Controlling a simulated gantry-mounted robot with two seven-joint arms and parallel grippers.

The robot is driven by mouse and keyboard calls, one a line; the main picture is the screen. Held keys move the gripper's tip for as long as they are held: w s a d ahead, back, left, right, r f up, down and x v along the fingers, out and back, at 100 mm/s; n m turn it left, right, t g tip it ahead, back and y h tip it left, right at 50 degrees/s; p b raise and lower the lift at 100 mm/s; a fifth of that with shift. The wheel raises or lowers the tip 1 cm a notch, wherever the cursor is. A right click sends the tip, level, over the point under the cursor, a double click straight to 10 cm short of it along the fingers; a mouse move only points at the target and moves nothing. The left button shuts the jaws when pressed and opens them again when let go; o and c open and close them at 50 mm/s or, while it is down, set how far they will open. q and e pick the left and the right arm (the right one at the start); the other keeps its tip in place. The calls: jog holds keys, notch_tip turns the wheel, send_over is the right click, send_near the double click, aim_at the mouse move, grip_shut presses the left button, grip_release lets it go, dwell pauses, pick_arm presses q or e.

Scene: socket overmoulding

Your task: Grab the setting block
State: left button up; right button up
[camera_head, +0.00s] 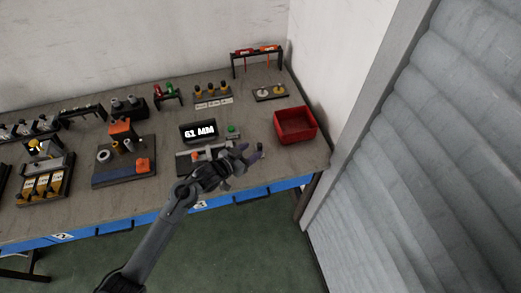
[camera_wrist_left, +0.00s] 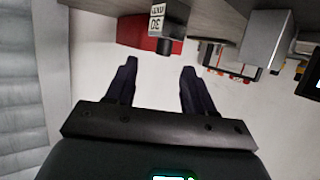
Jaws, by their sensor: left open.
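A small dark block with a white lettered label, which looks like the setting block (camera_wrist_left: 157,18), stands on the table just ahead of my left gripper in the wrist view. In the head view a small dark piece (camera_head: 260,146) shows beside the fingertips; it appears to be the same block. My left gripper (camera_head: 249,152) is open and empty, low over the table's front right area. In the wrist view its two fingers (camera_wrist_left: 159,66) are apart, with the block ahead of the gap between them. I cannot tell the exact distance. My right gripper is not in view.
A red bin (camera_head: 295,126) stands to the right of the block. A display (camera_head: 199,132) reading "61 MM" and a green button (camera_head: 232,129) stand behind my gripper. A grey fixture (camera_head: 187,162) lies just left of it. A rack (camera_head: 257,53) stands at the back.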

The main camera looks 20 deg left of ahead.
aim_at(259, 145)
pick_arm(q)
jog(key=shift+a+b+x, duration=0.2)
jog(key=shift+b+x, duration=0.45)
jog(key=shift+x, duration=2.65)
jog(key=shift+f, duration=0.15)
jog(key=shift+c, duration=0.4)
grip_shut()
